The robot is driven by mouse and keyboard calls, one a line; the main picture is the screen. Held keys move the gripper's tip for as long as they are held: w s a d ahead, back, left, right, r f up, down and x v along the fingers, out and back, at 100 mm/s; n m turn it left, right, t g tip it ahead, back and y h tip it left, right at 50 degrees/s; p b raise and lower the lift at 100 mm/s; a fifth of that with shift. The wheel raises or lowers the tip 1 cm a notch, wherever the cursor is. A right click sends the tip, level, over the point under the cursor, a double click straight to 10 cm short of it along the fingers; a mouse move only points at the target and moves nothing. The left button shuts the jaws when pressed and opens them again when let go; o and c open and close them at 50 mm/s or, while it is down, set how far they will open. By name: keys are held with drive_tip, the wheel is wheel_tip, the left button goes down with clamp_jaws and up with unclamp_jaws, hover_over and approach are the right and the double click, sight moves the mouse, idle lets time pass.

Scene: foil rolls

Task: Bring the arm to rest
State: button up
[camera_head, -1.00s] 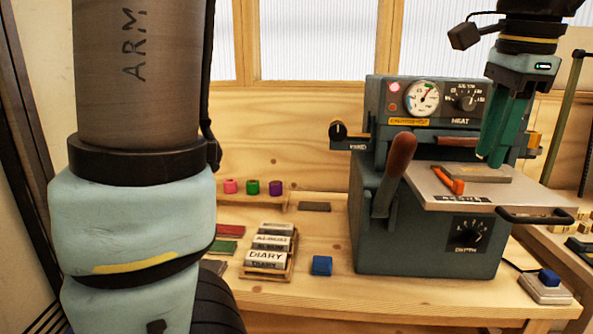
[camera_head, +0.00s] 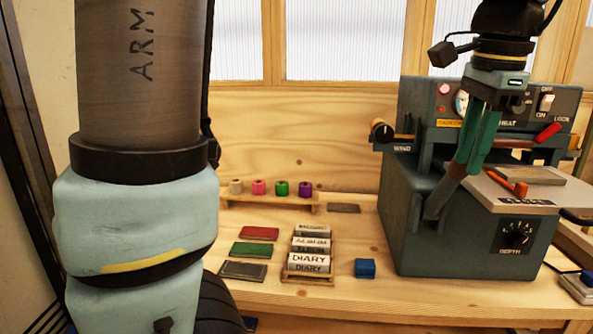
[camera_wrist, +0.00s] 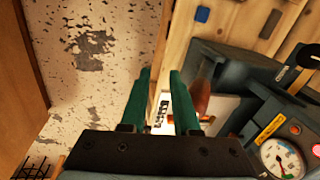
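My gripper (camera_head: 467,165) hangs at the right of the head view, with its green fingers pointing down in front of the grey-green foil press (camera_head: 430,230). In the wrist view the fingers (camera_wrist: 159,75) stand apart with nothing between them, so it is open and empty. In the head view the fingers partly cover the press's brown-knobbed lever; whether they touch it I cannot tell. The press's plate (camera_head: 485,190) lies to the right of the fingers, with an orange piece (camera_head: 512,187) and a grey block (camera_head: 535,175) on it.
The wooden bench holds a rack of labelled blocks (camera_head: 309,262), a blue block (camera_head: 365,268), a green book (camera_head: 254,249) and several coloured rolls (camera_head: 281,188) on a low shelf. My arm covers the left of the head view. Speckled floor (camera_wrist: 90,80) shows beside the bench in the wrist view.

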drive_tip(key=w+a+f+n, duration=0.55)
drive_tip(key=a+f, duration=0.25)
drive_tip(key=a, duration=0.3)
drive_tip(key=w+a+f+n, duration=0.55)
drive_tip(key=a+f, duration=0.25)
drive_tip(key=a, duration=0.3)
drive_tip(key=s+a+f+n, duration=0.3)
drive_tip(key=a+f+n, duration=0.2)
drive_tip(key=a, duration=0.5)
drive_tip(key=shift+a+f+n, duration=0.15)
drive_tip(key=shift+f+n, duration=0.25)
drive_tip(key=shift+n, duration=0.1)
idle(0.7)
